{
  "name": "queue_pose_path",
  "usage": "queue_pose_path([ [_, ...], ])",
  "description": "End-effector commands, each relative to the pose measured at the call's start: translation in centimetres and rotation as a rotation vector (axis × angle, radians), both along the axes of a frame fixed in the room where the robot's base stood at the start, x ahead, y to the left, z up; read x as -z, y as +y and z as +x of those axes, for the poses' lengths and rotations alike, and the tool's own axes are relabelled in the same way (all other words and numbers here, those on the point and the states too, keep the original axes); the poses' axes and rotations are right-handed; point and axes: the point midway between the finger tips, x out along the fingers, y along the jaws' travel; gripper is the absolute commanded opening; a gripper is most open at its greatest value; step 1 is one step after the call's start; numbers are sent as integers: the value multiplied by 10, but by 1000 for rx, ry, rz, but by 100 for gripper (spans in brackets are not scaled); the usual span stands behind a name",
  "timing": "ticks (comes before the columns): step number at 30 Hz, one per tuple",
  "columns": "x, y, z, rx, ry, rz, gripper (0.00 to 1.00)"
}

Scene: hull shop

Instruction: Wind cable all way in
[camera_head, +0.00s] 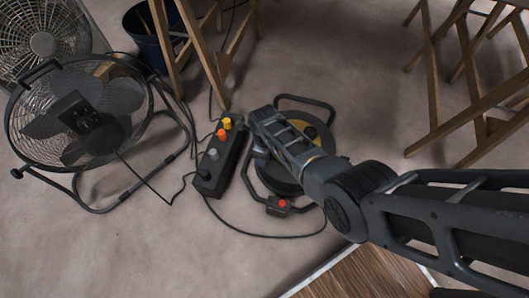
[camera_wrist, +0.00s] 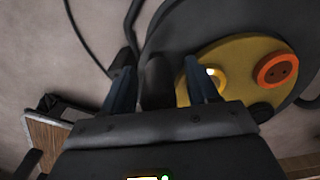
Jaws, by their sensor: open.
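The cable reel (camera_head: 318,135) is a black drum in a tubular black frame on the floor, partly hidden under my arm. In the wrist view its dark drum (camera_wrist: 185,28) carries a yellow disc (camera_wrist: 232,58) with an orange socket (camera_wrist: 277,71). A dark, rounded post (camera_wrist: 157,82), which looks like the crank knob, stands between my fingers. My gripper (camera_wrist: 161,88) is open around it; contact cannot be told. Black cable (camera_head: 265,236) lies loose on the floor in a curve from the power strip toward the reel's right side.
A black power strip (camera_head: 218,160) with coloured plugs lies left of the reel. A floor fan (camera_head: 85,120) stands further left, its cord running to the strip. Wooden trestles (camera_head: 428,75) stand at the upper right and top. A wooden board (camera_head: 362,277) lies at the bottom.

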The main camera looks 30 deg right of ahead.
Motion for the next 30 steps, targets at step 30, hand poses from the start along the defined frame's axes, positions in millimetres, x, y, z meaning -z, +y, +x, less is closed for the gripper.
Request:
queue_pose_path([
  [30, -78, 0, 0, 0, 1, 0, 59],
])
